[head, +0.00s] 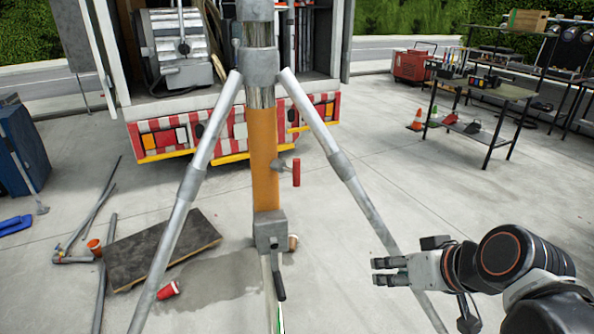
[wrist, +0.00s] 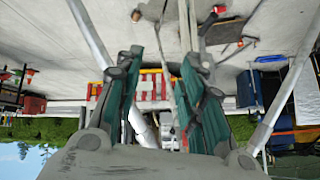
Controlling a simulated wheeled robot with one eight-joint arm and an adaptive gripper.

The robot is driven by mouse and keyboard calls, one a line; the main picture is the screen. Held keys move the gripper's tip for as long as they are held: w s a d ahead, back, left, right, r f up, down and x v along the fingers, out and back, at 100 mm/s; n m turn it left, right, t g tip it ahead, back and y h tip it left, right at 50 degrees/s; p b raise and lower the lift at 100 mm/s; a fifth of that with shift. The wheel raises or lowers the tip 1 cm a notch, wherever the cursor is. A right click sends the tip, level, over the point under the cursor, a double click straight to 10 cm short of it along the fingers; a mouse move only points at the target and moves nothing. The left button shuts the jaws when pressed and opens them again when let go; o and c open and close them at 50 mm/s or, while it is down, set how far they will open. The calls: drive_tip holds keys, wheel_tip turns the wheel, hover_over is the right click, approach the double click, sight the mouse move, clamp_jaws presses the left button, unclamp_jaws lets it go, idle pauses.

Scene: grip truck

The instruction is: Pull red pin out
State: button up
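The red pin (head: 296,172) shows in the head view as a short upright red handle on a small grey stem. It sticks out from the right side of the orange section of the pole (head: 263,140). My gripper (head: 380,271) is at the lower right of the head view, apart from the pin, to its right and lower in the picture. Its fingers point left. In the wrist view, which is upside down, the gripper's green-padded fingers (wrist: 160,60) are spread with nothing held between them. I cannot clearly make out the pin in that view.
Slanted grey legs (head: 345,175) brace the pole; the right one passes close to my gripper. A grey block with a crank (head: 272,240) sits low on the pole. A dark board (head: 160,248) and a red cup (head: 168,290) lie on the floor. A truck (head: 210,125) stands behind.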

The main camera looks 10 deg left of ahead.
drive_tip(key=w+a+r+n+y, duration=0.3)
drive_tip(key=w+a+n+y, duration=0.15)
drive_tip(key=w+a, duration=0.3)
drive_tip(key=n+t+y, duration=0.3)
drive_tip(key=y, duration=0.3)
approach(297, 171)
drive_tip(key=b+x, duration=0.1)
drive_tip(key=x, duration=0.4)
drive_tip(key=b+x, duration=0.2)
drive_tip(key=x, duration=0.3)
drive_tip(key=shift+w+a+f, duration=0.15)
drive_tip(key=shift+w, duration=0.35)
clamp_jaws()
